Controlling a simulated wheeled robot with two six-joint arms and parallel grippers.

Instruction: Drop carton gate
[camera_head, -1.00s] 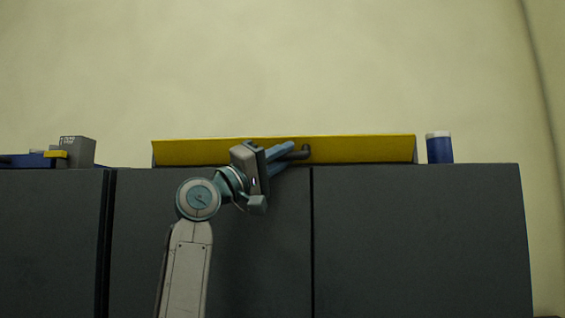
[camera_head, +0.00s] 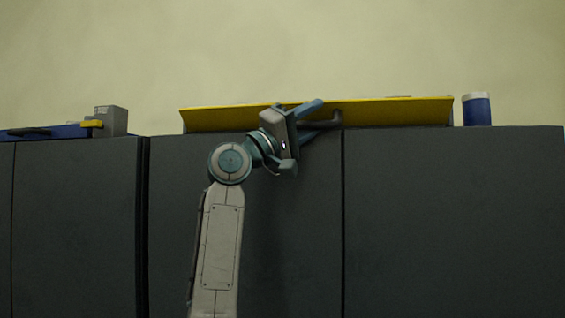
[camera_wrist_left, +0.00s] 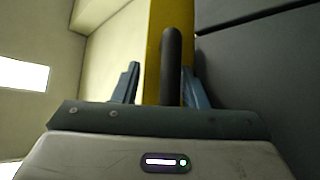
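The yellow gate (camera_head: 400,112) is a long panel along the top front edge of the dark grey cabinets and is still raised. A dark handle (camera_head: 337,117) stands out from its front; it also shows in the left wrist view (camera_wrist_left: 171,65). My left gripper (camera_head: 318,115) is at the handle. In the left wrist view its fingers (camera_wrist_left: 160,86) are spread, with the handle between them, nearer the right finger. I cannot tell whether either finger touches it. No carton can be made out with certainty behind the gate. My right gripper is not in view.
Dark grey cabinets (camera_head: 440,220) fill the front below the gate. A blue can with a white top (camera_head: 477,110) stands right of the gate. A grey box (camera_head: 112,121), a yellow piece (camera_head: 92,124) and a blue panel (camera_head: 60,132) are at the left.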

